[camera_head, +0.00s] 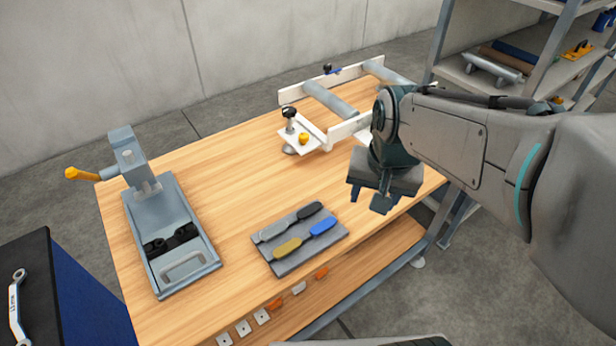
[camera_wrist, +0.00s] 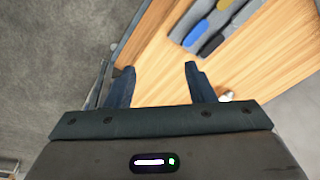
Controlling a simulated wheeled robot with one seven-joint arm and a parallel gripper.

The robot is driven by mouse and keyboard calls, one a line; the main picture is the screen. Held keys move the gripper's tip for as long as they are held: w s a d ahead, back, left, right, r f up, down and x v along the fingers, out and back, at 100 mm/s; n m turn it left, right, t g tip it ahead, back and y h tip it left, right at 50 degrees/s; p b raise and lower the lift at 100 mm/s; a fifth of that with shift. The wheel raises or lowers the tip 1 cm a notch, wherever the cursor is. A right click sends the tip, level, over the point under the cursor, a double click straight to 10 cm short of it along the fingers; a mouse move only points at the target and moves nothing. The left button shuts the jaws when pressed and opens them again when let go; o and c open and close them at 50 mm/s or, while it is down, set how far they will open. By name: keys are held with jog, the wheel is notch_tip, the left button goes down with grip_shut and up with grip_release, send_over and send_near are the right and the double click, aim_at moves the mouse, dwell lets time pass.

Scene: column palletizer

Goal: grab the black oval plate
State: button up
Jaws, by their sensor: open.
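The black oval plate (camera_head: 309,212) lies at the back right of a flat grey tray (camera_head: 283,268) on the wooden table. On the same tray, a grey plate (camera_head: 271,231) lies to its left, and a yellow plate (camera_head: 287,248) and a blue plate (camera_head: 323,226) lie in front. My gripper (camera_head: 368,198) is above the table's right part, to the right of the tray, pointing down.
A grey press fixture (camera_head: 170,240) with an orange-ended lever stands on the table's left. A white frame with rollers (camera_head: 330,98) and a black knob stands at the back. Shelves (camera_head: 545,60) rise at the right. The table's middle (camera_head: 220,170) is clear.

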jog(key=w+a+f+m+g, duration=0.15)
jog(key=w+a+m, duration=0.25)
jog(key=w, duration=0.4)
jog(key=m+p, duration=0.2)
jog(key=m, duration=0.2)
send_over(316, 206)
jog(key=shift+g, duration=0.45)
jog(key=f, duration=1.3)
jog(key=shift+s+d+f, duration=0.15)
jog(key=shift+s+f, duration=0.1)
jog(key=shift+f, duration=0.1)
jog(key=shift+w+f+p, duration=0.15)
jog(key=shift+f+p, duration=0.35)
jog(key=shift+f, duration=0.75)
jog(key=shift+w+f+p, duration=0.15)
jog(key=shift+f+p, duration=0.3)
jog(key=shift+f, duration=0.8)
grip_shut()
